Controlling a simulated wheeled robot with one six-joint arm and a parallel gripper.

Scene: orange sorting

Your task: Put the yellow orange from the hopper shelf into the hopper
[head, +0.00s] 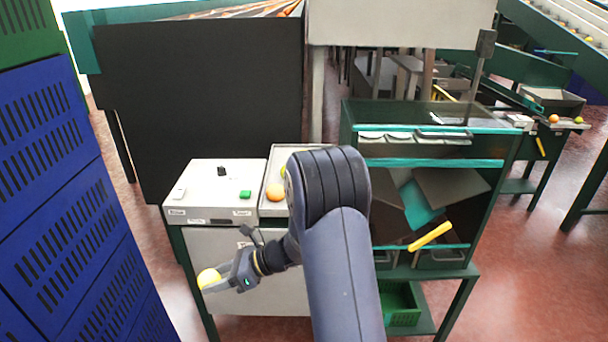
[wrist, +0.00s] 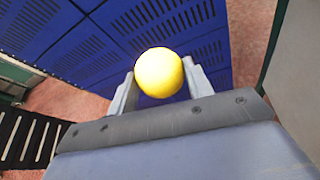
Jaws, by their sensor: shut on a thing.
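My gripper (head: 226,281) is shut on a yellow orange (head: 208,279), low and left in the head view, in front of the white cabinet. In the wrist view the yellow orange (wrist: 158,73) sits between the two fingers of my gripper (wrist: 160,80). The hopper shelf (head: 279,154) seems to be the light tray right of the control box. An orange-coloured fruit (head: 275,192) lies on it, and a yellowish one behind is partly hidden by my arm. I cannot tell for sure which part is the hopper; a teal-edged dark green unit (head: 430,134) stands right of my arm.
Blue slotted crates (head: 60,200) are stacked at the left, close to my gripper. A control box (head: 215,185) with a green button tops the white cabinet (head: 255,290). A black panel (head: 200,100) stands behind. Red floor shows between crates and cabinet.

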